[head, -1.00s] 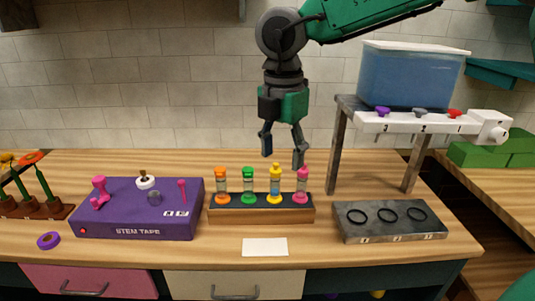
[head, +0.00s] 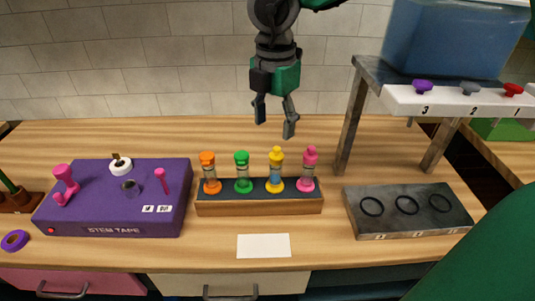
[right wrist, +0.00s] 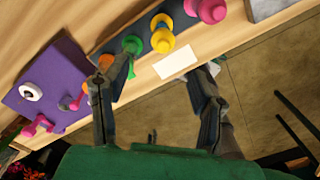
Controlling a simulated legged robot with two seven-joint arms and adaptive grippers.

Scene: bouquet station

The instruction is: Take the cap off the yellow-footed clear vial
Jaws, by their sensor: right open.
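The yellow-footed clear vial (head: 276,172) stands upright in a wooden rack (head: 262,206), third from the left, with its yellow cap (head: 277,153) on. Bluish contents show through its wall. My left gripper is not in view.
Orange (head: 209,172), green (head: 243,172) and pink (head: 309,170) vials share the rack. A purple stem tape box (head: 115,215) stands left, a grey tray with rings (head: 408,225) right, beneath a tank stand (head: 350,125). A white card (head: 263,246) lies in front.

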